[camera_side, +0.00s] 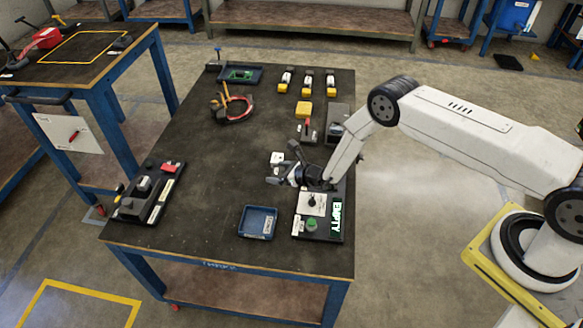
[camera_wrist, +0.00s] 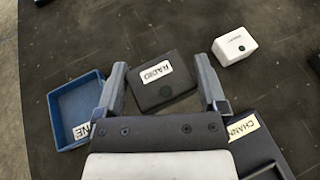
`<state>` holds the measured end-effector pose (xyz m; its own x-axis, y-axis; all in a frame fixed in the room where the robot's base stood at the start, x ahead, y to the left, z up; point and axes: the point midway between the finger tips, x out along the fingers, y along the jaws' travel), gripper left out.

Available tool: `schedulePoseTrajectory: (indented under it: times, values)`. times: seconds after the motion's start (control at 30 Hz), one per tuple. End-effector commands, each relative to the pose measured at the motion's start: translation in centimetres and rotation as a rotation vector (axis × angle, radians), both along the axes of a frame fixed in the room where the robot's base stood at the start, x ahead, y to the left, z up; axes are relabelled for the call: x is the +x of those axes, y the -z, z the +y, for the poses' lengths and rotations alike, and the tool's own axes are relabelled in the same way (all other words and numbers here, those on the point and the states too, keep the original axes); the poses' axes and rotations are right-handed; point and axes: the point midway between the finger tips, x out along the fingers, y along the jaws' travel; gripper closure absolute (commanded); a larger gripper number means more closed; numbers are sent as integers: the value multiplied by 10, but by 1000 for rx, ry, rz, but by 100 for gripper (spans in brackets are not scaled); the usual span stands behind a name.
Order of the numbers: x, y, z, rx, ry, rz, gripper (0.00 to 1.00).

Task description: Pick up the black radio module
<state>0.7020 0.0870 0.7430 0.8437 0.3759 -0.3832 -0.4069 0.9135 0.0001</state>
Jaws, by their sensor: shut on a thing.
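The black radio module (camera_wrist: 163,84), a dark block with a white RADIO label, lies between the two fingers of my gripper (camera_wrist: 163,78) in the wrist view. The fingers are shut on its left and right sides. In the side view my gripper (camera_side: 282,178) is low over the front half of the dark table, left of the control panel. I cannot make out the module clearly there, and cannot tell whether it touches the table.
A small white box (camera_wrist: 235,46) stands close by, beyond my right finger. A blue tray (camera_side: 257,222) lies toward the table's front. A panel (camera_side: 310,221) with a green EMPTY display is to the right. A black unit (camera_side: 150,192) sits at the left edge.

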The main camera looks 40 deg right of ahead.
Motion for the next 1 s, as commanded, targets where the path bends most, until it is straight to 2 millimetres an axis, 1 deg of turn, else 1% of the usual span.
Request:
schedulePoseTrajectory:
  times: [0.03, 0.17, 0.7, 0.8, 1.0]
  values:
    - [-3, -6, -1, 1, 0, -2, 69]
    - [-14, -18, -2, 0, 1, -1, 69]
    - [-79, -47, -10, -1, 2, 0, 69]
    - [-88, -50, -11, 0, 2, 0, 69]
    - [-99, -55, -13, 1, 1, -1, 69]
